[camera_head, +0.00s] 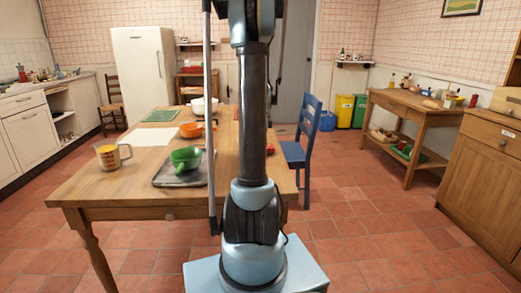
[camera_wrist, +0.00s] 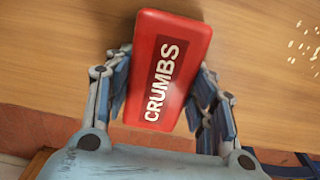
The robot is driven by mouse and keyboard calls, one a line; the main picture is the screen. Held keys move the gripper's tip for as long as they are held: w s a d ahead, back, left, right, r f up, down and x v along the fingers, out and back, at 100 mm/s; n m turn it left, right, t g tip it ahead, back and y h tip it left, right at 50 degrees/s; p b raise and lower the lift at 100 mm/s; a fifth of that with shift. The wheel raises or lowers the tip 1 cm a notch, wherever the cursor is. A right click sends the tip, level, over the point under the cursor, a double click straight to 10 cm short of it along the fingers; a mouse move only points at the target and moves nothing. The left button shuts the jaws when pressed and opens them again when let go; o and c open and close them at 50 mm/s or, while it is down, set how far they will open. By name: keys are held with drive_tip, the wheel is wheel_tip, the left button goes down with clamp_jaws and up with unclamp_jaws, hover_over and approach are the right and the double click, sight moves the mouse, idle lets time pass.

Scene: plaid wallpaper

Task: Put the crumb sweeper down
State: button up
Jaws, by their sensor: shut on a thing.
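The crumb sweeper is a red block with a dark label reading CRUMBS (camera_wrist: 190,40). In the wrist view it sits between the two fingers of my gripper (camera_wrist: 165,105), which is shut on it. The wooden table (camera_wrist: 70,50) lies beneath it in the wrist view. I cannot tell whether the sweeper touches the tabletop. In the head view my arm hides part of the table (camera_head: 95,187), and the gripper cannot be made out there.
Pale crumbs (camera_wrist: 305,45) lie on the tabletop at the right. The table also holds a measuring cup (camera_head: 109,155), a green cup (camera_head: 185,158) on a grey tray (camera_head: 168,180), an orange bowl (camera_head: 191,130) and a green mat (camera_head: 161,115). A blue chair (camera_head: 296,153) stands at its right side.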

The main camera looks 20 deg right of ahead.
drive_tip(key=shift+s+f, duration=0.15)
drive_tip(key=shift+f, duration=0.1)
drive_tip(key=o, duration=0.9)
drive_tip(key=shift+c, duration=0.2)
drive_tip(key=shift+o, duration=0.8)
drive_tip(key=shift+f, duration=0.15)
drive_tip(key=shift+r, duration=0.2)
wheel_tip(320, 180, up, 12)
drive_tip(key=shift+w+r, duration=0.2)
drive_tip(key=shift+r, duration=0.05)
